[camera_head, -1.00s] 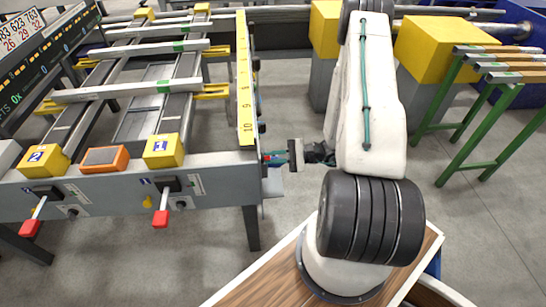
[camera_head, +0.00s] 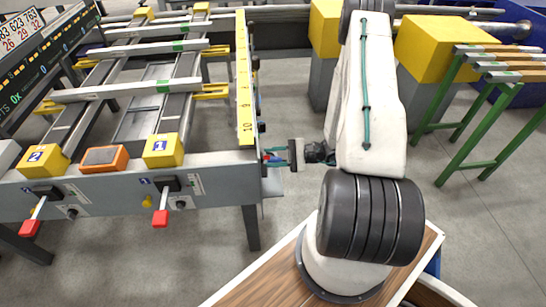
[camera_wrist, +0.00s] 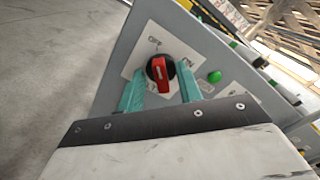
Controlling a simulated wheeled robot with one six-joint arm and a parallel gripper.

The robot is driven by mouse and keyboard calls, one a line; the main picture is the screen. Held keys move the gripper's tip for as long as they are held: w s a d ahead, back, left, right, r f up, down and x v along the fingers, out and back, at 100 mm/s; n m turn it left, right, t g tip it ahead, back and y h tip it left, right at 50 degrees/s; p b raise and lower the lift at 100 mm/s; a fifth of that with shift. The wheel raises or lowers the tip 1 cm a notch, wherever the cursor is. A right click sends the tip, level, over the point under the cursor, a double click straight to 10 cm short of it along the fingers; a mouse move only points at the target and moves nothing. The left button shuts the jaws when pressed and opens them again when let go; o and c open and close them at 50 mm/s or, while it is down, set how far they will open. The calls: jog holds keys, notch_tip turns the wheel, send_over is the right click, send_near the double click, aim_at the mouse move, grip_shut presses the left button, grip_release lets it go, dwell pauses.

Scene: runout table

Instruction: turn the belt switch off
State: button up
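The belt switch (camera_wrist: 159,68) is a red rotary handle on a black round base, on a white plate marked OFF at upper left and ON at right. The plate sits on the grey end panel of the runout table. The handle's bar looks roughly upright in the wrist view; I cannot tell which mark it points to. My gripper (camera_wrist: 161,92) is open, with one teal finger on each side of the handle. Contact is not clear. In the head view my gripper (camera_head: 277,159) is at the table's right end, where the switch is mostly hidden.
A green button (camera_wrist: 215,77) sits right of the switch. On the table front are red-tipped levers (camera_head: 160,218) (camera_head: 30,228) and an orange box (camera_head: 104,159). A yellow scale strip (camera_head: 244,80) runs along the right edge. Open floor lies below the panel.

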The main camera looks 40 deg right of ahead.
jog(key=v, duration=0.7)
jog(key=shift+s+d, duration=0.2)
jog(key=shift+d, duration=0.05)
jog(key=s+a+r+n+g+h, duration=0.3)
jog(key=s+a+r+n+h, duration=0.2)
jog(key=r, duration=0.7)
jog(key=s+a+r+n+g+h, duration=0.2)
jog(key=s+a+r+n+h, duration=0.3)
jog(key=a+r, duration=0.4)
jog(key=s+a+r+n+g+h, duration=0.3)
jog(key=s+a+r+n+h, duration=0.1)
jog(key=r, duration=1.3)
jog(key=a+n+h, duration=0.1)
jog(key=a, duration=0.1)
jog(key=shift+s+a+r+n+g, duration=0.15)
jog(key=shift+s+a+n+g, duration=0.15)
jog(key=shift+s+a, duration=0.1)
